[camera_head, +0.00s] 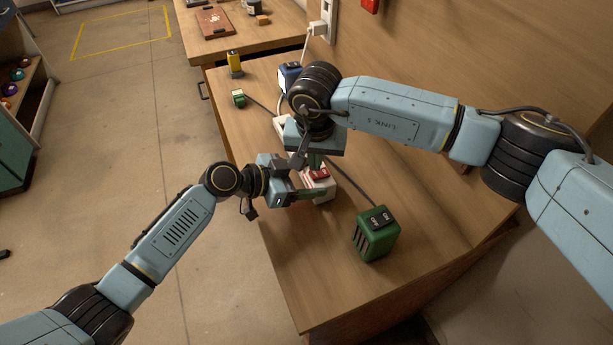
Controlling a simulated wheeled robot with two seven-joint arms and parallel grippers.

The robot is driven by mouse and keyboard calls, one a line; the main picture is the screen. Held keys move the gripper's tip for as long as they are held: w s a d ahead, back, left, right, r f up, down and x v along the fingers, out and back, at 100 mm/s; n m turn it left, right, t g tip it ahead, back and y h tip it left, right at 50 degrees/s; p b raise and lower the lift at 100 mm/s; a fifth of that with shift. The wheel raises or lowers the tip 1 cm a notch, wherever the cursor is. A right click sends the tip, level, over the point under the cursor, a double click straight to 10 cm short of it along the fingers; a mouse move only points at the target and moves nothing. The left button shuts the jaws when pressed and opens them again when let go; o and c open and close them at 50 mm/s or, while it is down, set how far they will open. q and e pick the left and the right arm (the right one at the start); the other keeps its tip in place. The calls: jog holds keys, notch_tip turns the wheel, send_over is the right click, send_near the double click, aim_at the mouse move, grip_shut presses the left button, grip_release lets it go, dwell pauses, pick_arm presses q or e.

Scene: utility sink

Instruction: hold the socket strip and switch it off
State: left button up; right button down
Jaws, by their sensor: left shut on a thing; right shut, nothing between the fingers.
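The white socket strip (325,189) lies on the wooden bench, mostly hidden by my two grippers. Its near end shows with a red switch (320,174) on top. A white part that appears to be its far end (279,126) shows beyond my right gripper. My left gripper (312,193) comes in from the left and is shut on the strip near its near end. My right gripper (314,162) points down just above and behind the red switch, shut and empty. I cannot tell whether it touches the switch, or which way the switch is set.
A green box (376,236) with a black ON/OFF switch stands nearer on the bench, with a dark cable towards the strip. A blue device (289,76), a small green block (239,98) and a yellow-black item (234,64) stand farther back. A plug (317,29) sits in the wall outlet.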

jog(key=shift+f, duration=0.85)
dwell(0.7)
jog(key=shift+r, duration=3.55)
pick_arm(q)
jog(key=o, duration=1.4)
jog(key=shift+c, duration=0.2)
